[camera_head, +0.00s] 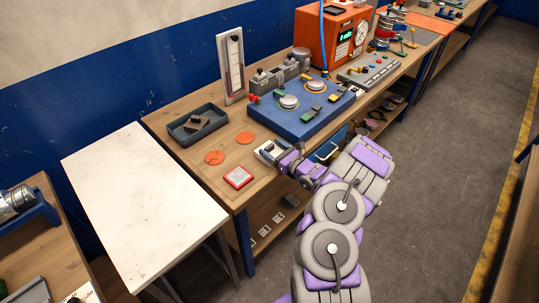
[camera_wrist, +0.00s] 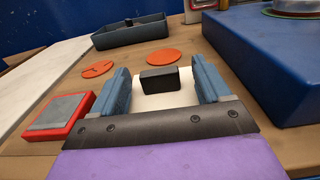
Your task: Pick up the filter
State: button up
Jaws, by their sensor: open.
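No part is plainly labelled as the filter. A flat red-framed square with a grey face (camera_head: 238,177) lies near the bench's front left corner; it also shows in the wrist view (camera_wrist: 60,114), left of my fingers. My gripper (camera_head: 268,151) is low over the bench, right of that square. In the wrist view, my gripper's two blue fingers (camera_wrist: 161,80) stand apart. A white piece (camera_wrist: 165,95) with a small black block (camera_wrist: 160,79) shows between them. I cannot tell whether the fingers touch it.
Two orange discs (camera_head: 214,157) (camera_head: 244,138) lie on the wooden bench (camera_head: 190,156). A dark tray (camera_head: 180,135) with grey blocks sits behind them. A blue panel (camera_head: 300,120) stands close right of my gripper. A white-topped table (camera_head: 135,200) adjoins on the left, mostly clear.

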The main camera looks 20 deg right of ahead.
jog(key=shift+x, duration=0.9)
jog(key=c, duration=1.1)
jog(key=shift+r, duration=0.1)
